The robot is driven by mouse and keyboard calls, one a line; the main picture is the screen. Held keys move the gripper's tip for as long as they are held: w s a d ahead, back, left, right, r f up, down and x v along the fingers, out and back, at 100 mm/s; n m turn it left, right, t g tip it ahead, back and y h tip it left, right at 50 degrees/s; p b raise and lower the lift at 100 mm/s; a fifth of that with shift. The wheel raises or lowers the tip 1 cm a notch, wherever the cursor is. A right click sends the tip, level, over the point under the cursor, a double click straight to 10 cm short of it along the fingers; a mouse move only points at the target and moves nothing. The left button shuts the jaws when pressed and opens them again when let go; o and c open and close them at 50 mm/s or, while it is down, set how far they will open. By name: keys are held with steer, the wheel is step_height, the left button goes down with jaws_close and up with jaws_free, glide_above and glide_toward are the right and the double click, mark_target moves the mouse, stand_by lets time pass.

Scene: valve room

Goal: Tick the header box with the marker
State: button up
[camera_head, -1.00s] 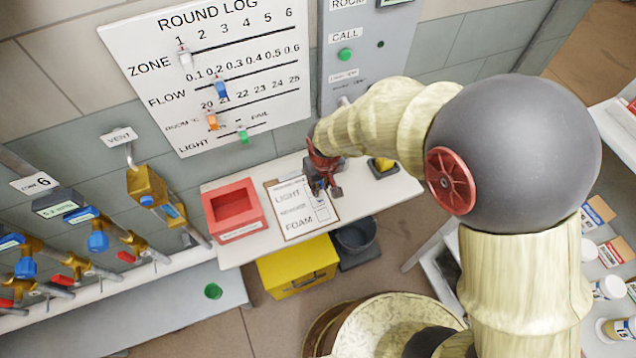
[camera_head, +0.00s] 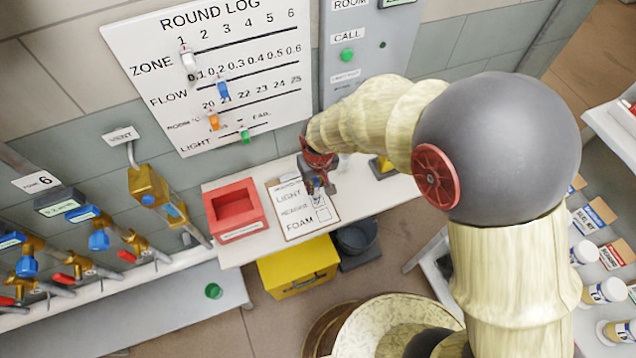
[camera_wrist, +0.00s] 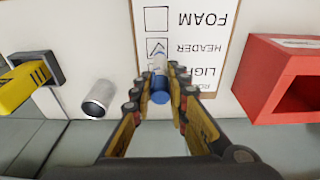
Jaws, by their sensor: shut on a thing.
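My gripper (camera_wrist: 158,92) is shut on a marker (camera_wrist: 160,97) with a blue end and a paler body. It is over the clipboard sheet (camera_wrist: 205,20), which appears upside down in the wrist view. The header box (camera_wrist: 155,47) has a dark tick mark in it, just beside the marker. The foam box (camera_wrist: 156,18) is empty. I cannot tell whether the marker's tip touches the paper. In the head view my gripper (camera_head: 318,186) is at the right part of the clipboard (camera_head: 300,232).
A red open tray (camera_head: 236,230) stands left of the clipboard on the white shelf. A metal cylinder (camera_wrist: 98,99) and a yellow-and-black object (camera_wrist: 32,84) are on the other side. A yellow box (camera_head: 298,270) and dark bucket (camera_head: 357,238) stand below.

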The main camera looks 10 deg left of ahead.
steer(key=shift+a, duration=0.15)
steer(key=shift+f, duration=0.1)
steer(key=shift+s+d, duration=0.1)
steer(key=shift+d, duration=0.55)
steer(key=shift+d, duration=0.15)
steer(key=shift+s, duration=0.15)
steer(key=shift+s+a, duration=0.3)
stand_by(0.3)
